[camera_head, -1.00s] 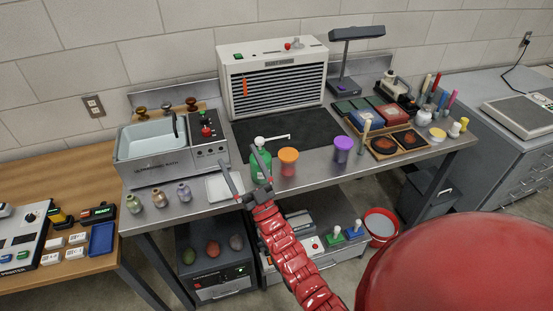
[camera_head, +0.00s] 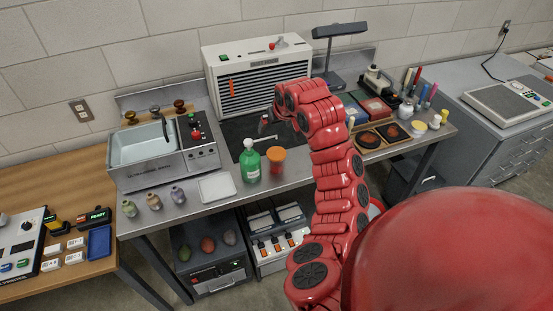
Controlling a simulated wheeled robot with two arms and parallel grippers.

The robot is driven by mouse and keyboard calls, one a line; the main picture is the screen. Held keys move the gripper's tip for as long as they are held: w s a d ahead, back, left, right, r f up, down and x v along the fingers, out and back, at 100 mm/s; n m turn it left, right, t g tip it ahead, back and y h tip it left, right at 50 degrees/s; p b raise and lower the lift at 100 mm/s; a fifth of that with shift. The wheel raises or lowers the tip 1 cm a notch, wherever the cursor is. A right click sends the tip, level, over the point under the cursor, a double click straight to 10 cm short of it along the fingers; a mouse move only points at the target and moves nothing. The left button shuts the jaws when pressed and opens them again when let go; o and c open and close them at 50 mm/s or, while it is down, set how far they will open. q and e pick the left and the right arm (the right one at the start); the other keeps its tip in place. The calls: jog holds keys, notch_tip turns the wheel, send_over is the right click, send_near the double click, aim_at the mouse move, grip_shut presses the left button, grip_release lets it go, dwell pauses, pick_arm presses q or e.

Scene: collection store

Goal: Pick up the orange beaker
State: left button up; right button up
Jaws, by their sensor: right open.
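The orange beaker (camera_head: 276,160) stands upright on the steel bench, just right of a green pump bottle (camera_head: 250,163). My right arm reaches up over the bench and bends left at its top. My right gripper (camera_head: 264,126) shows only in small part, above and behind the orange beaker, over the dark mat. It is open and apart from the beaker. Most of its fingers are hidden or too small to make out. My left gripper is not in view.
A white tray (camera_head: 216,187) lies left of the green bottle, with small jars beyond it. A sink unit (camera_head: 147,150) stands at the left, and a vented cabinet (camera_head: 258,75) at the back. My right arm covers part of the bench right of the beaker.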

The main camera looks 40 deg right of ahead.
jog(key=s+r+g, duration=0.2)
jog(key=s, duration=0.2)
jog(key=b, duration=0.6)
send_near(277, 153)
jog(key=shift+a+f, duration=0.6)
jog(key=shift+f, duration=0.2)
jog(key=x, duration=0.1)
jog(key=p+x, duration=0.2)
jog(key=x, duration=0.1)
jog(key=shift+s+f, duration=0.15)
jog(key=shift+s, duration=0.2)
jog(key=shift+f, duration=0.15)
jog(key=c, duration=1.4)
